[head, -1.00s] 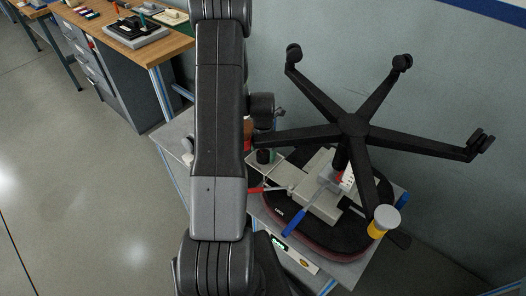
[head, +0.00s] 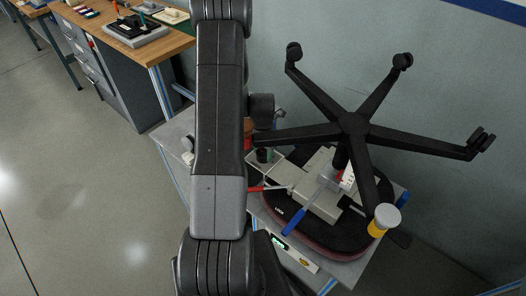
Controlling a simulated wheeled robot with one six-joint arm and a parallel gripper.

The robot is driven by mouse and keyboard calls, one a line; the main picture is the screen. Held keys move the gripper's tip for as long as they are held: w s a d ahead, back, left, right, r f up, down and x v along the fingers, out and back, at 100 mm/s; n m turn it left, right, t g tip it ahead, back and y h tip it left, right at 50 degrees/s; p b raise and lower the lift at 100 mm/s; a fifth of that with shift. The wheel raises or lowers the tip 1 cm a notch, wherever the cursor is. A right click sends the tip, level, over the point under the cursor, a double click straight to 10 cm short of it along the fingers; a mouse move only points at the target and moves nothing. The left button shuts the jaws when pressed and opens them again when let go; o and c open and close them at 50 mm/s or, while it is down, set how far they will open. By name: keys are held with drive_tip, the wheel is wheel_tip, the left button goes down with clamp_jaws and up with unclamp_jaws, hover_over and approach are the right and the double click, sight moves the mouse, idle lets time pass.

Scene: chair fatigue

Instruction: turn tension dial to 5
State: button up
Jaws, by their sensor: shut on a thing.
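An upturned office chair lies with its dark seat (head: 330,243) on a grey bench and its black five-arm base (head: 353,125) in the air. A grey mechanism plate (head: 318,188) sits on the seat's underside. A yellow knob with a pale round cap (head: 384,217) stands at the plate's right end; it may be the tension dial. Its numbers cannot be read. A white label with red marks (head: 347,178) is near the central column. My arm crosses the picture from top to bottom, left of the chair. My gripper's fingers cannot be made out; the arm hides that area.
The chair base's legs spread over the bench and close to the wall. A wooden workbench (head: 168,45) with tools stands at upper left. The floor at left is clear.

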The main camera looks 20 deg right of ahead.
drive_tip(key=m+b, duration=0.2)
drive_tip(key=m, duration=0.1)
drive_tip(key=shift+f+b, duration=0.15)
drive_tip(key=shift+b, duration=0.2)
drive_tip(key=m+b, duration=0.2)
drive_tip(key=m, duration=0.3)
drive_tip(key=shift+w, duration=0.1)
drive_tip(key=m+b, duration=0.2)
drive_tip(key=m, duration=0.2)
drive_tip(key=shift+m, duration=0.3)
drive_tip(key=m+b, duration=0.1)
drive_tip(key=m, duration=0.2)
drive_tip(key=shift+m, duration=0.3)
drive_tip(key=m+b, duration=0.1)
drive_tip(key=m, duration=0.2)
drive_tip(key=shift+m, duration=0.3)
drive_tip(key=m+b, duration=0.1)
drive_tip(key=m, duration=0.3)
drive_tip(key=shift+w+d, duration=0.1)
drive_tip(key=m, duration=0.4)
drive_tip(key=shift+r, duration=0.2)
drive_tip(key=shift+m+b, duration=0.45)
drive_tip(key=shift+m, duration=1.45)
